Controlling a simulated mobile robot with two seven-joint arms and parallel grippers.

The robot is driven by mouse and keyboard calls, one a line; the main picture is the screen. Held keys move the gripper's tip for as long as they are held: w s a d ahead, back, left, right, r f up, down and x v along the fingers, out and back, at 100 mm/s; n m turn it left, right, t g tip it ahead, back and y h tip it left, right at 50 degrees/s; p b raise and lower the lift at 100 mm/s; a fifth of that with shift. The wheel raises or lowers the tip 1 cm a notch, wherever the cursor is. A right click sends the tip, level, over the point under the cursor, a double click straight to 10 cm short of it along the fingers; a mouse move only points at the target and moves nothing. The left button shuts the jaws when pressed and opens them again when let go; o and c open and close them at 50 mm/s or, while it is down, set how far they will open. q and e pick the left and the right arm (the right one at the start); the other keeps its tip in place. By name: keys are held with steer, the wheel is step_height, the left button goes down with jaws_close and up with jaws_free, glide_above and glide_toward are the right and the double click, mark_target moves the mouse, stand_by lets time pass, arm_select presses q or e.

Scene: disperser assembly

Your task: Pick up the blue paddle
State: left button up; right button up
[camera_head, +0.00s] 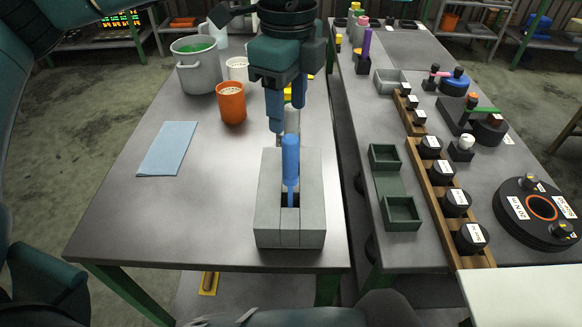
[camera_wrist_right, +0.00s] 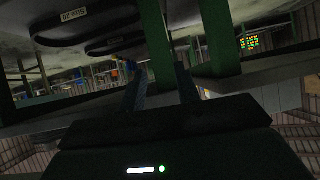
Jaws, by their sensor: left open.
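The blue paddle (camera_head: 291,160) stands upright in the slot of a grey block holder (camera_head: 268,222) on the left table. Its lower end is hidden inside the slot. My left gripper (camera_head: 286,116) points down from above, open, with its two blue fingers apart just above and behind the paddle's top in the picture. I cannot tell whether they touch it. My right gripper (camera_wrist_right: 160,85) shows only in the right wrist view, with its two fingers apart and nothing between them.
An orange cup (camera_head: 231,104), a grey pot (camera_head: 198,72) and a blue cloth (camera_head: 168,148) are on the left table (camera_head: 190,225). The right table holds green trays (camera_head: 402,212), a wooden rack (camera_head: 436,205) with black pieces and a round black fixture (camera_head: 510,225).

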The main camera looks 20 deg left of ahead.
mark_target(291, 151)
arm_select(q)
steer(key=f+p, duration=0.1)
steer(key=f, duration=0.3)
steer(key=f+p, duration=0.1)
steer(key=f, duration=0.4)
steer(key=shift+s+d+f, duration=0.1)
steer(key=shift+d, duration=0.1)
steer(key=c, duration=0.9)
steer(key=shift+c, duration=0.2)
